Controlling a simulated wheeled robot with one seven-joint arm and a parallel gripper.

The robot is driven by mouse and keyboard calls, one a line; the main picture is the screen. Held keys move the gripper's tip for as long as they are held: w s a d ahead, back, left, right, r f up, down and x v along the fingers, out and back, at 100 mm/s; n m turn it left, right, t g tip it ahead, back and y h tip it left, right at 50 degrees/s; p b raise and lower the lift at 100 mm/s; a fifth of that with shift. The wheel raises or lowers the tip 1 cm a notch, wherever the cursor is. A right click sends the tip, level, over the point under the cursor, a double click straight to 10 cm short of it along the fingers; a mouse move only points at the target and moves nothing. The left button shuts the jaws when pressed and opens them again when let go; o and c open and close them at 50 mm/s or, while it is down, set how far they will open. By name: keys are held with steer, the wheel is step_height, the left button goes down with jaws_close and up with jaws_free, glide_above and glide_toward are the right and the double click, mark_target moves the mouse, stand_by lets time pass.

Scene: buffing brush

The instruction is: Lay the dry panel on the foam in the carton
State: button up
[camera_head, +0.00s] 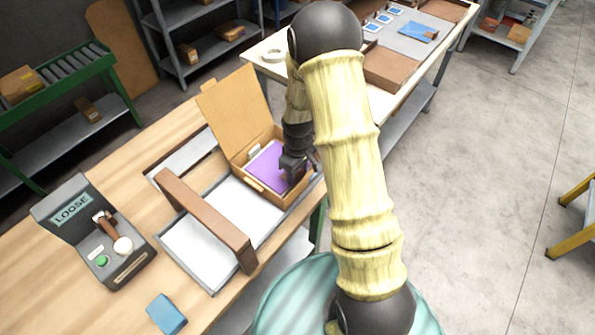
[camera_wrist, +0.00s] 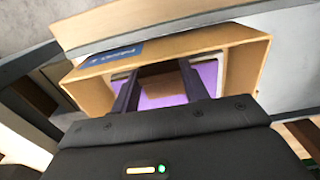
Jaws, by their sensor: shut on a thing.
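The open carton (camera_head: 272,196) stands on the workbench with its lid raised at the back; its cardboard wall also shows in the wrist view (camera_wrist: 240,68). A flat purple panel (camera_head: 265,167) is inside the carton, and purple shows between and beside the fingers in the wrist view (camera_wrist: 207,76). My gripper (camera_head: 292,178) reaches down into the carton at the panel's right side and is shut on it. A pale strip shows at the purple edge, perhaps foam. Whether the panel touches the foam is hidden.
A grey tray (camera_head: 190,262) with a brown bar (camera_head: 205,220) across it sits beside the carton. A box marked LOOSE (camera_head: 95,235) and a blue block (camera_head: 166,314) are to the left. A table with flat blue-and-white pieces (camera_head: 378,20) stands behind.

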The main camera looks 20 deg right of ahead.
steer(key=shift+f, duration=0.1)
steer(key=o, duration=1.1)
step_height(320, 180, up, 12)
steer(key=b, duration=0.1)
steer(key=s+r+m+t, duration=0.1)
steer(key=s+r+m, duration=0.1)
steer(key=s, duration=0.5)
steer(key=s+r+m+t, duration=0.1)
steer(key=s+r+m, duration=0.2)
steer(key=s+m, duration=0.2)
steer(key=shift+s+r+t, duration=0.3)
steer(key=shift+s, duration=0.9)
